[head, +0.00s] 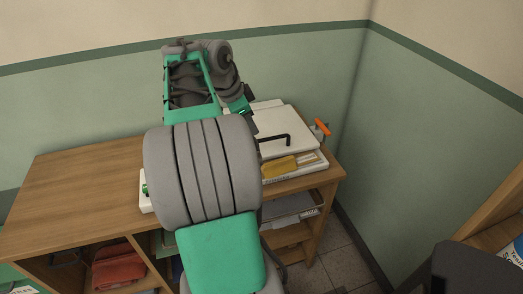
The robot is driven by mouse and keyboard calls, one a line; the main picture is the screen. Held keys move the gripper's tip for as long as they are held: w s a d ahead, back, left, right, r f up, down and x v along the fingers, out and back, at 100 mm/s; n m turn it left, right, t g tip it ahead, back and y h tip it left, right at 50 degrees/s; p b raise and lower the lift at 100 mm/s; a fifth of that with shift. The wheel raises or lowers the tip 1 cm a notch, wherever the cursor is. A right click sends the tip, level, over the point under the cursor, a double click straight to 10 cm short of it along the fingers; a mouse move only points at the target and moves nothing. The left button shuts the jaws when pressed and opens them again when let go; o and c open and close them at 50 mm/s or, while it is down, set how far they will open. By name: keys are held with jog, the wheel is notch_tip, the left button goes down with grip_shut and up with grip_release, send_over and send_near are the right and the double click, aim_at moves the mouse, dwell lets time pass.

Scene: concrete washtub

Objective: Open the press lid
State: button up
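The press, a white flat machine (266,181), stands at the right end of the wooden bench. A black bar handle (276,138) shows on the lid's front side. An orange lever (322,128) sticks up at the press's right side. My gripper (248,99) is a dark shape by the lid's back left, mostly hidden by my wrist. I cannot tell its finger opening or whether it touches the lid.
A yellow item (279,168) and a pale one (308,159) lie at the press's front. The wooden bench top (85,190) is clear at the left. A red pouch (118,266) sits on a shelf below. Green walls stand behind and right.

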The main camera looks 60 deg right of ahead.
aim_at(262, 141)
jog(key=shift+m, duration=0.4)
jog(key=x, duration=0.5)
jog(key=s+x, duration=0.1)
jog(key=x, duration=0.2)
jog(key=shift+d+r+b, duration=0.1)
jog(key=shift+d+b, duration=0.25)
jog(key=shift+d, duration=0.05)
jog(key=shift+c, duration=0.2)
grip_shut()
